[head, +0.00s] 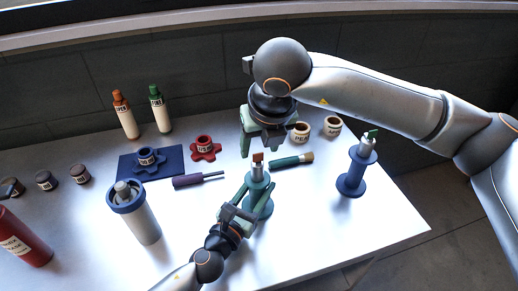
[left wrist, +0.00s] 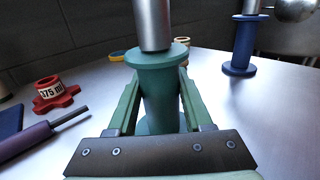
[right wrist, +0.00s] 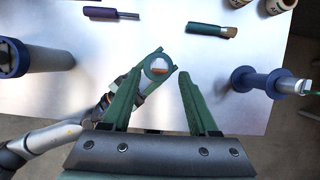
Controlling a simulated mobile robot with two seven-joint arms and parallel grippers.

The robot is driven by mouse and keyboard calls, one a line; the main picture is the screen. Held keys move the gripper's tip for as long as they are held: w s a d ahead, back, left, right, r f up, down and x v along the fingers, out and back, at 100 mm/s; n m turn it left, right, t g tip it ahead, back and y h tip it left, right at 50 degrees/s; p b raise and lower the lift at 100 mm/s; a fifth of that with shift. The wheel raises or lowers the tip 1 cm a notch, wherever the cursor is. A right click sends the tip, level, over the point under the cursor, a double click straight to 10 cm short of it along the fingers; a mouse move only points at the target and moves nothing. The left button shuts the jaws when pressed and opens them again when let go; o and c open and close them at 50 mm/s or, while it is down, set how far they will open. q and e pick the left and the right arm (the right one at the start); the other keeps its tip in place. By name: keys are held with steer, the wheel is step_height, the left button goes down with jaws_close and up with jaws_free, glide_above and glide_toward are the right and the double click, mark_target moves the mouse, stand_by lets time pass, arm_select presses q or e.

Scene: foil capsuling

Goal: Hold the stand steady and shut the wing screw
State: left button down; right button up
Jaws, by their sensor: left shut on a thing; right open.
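The teal stand (head: 259,184), a spool shape with a flange and a metal cylinder (left wrist: 152,24) on top, stands upright on the table. A small orange-brown wing screw (head: 258,157) tops it; in the right wrist view it shows as an orange-brown bar (right wrist: 158,70). My left gripper (head: 255,196) is shut on the stand's teal column (left wrist: 160,95), one finger on each side. My right gripper (head: 263,148) is open and empty above the stand, pointing down. In the right wrist view the screw shows between its fingers, nearer the left one. I cannot tell the screw's exact angle.
A blue stand (head: 352,172) with a green wing stands to the right. A brush (head: 291,161) and a purple-handled tool (head: 197,180) lie close by. A tall grey cylinder with a blue collar (head: 140,217) stands left. Jars (head: 299,132) are behind. The front right tabletop is clear.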

mark_target(257, 156)
steer(key=shift+x, duration=1.15)
jaws_close()
